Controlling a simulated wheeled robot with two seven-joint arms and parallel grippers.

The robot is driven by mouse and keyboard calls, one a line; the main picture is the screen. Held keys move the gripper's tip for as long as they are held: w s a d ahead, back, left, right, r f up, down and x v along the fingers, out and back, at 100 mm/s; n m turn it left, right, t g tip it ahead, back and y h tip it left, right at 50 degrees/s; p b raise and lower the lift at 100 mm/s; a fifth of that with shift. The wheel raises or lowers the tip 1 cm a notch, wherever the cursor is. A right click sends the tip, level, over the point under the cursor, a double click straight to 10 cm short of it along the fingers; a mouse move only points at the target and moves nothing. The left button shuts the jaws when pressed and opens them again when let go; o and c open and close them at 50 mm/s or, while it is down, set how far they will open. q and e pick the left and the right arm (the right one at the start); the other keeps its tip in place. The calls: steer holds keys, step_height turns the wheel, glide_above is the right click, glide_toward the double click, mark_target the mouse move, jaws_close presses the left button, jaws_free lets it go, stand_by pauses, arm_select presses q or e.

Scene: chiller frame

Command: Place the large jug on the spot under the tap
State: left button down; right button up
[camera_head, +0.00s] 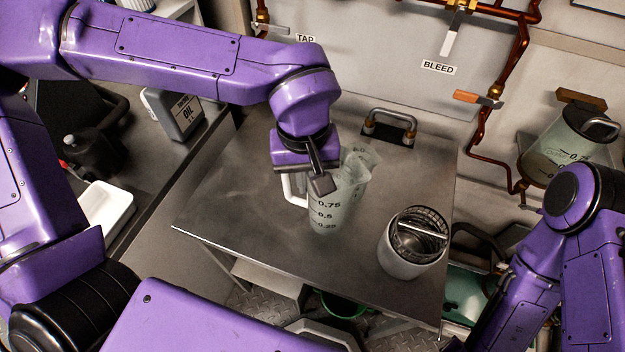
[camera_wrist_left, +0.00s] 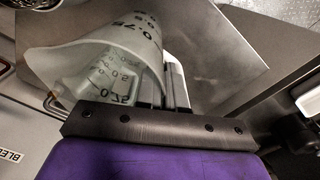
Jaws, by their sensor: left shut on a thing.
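A translucent jug (camera_head: 325,211) with dark volume marks and a pale handle (camera_head: 293,188) is at the middle of the steel table (camera_head: 225,205). My left gripper (camera_head: 320,183) is shut on the jug at its handle side. In the left wrist view the jug (camera_wrist_left: 120,55) lies right before the fingers (camera_wrist_left: 160,90). I cannot tell whether its base touches the table. A second marked jug (camera_head: 552,150) is at the right wall. My right gripper is out of view.
A metal canister with a mesh basket (camera_head: 402,262) stands at the table's right front. A bent metal handle (camera_head: 390,120) rises at the back edge. Copper pipes (camera_head: 520,60) run along the wall. An oil can (camera_head: 173,115) stands at left. The table's left part is clear.

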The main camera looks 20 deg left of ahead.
arm_select(q)
steer(key=shift+w+a+f, duration=0.1)
steer(key=shift+w+f, duration=0.65)
steer(key=shift+f, duration=0.25)
steer(key=f, duration=0.2)
steer(key=w+f, duration=0.1)
steer(key=f, duration=0.1)
steer(key=shift+s, duration=0.15)
steer(key=c, duration=1.3)
jaws_free()
steer(key=shift+f, duration=0.2)
steer(key=shift+o, duration=0.2)
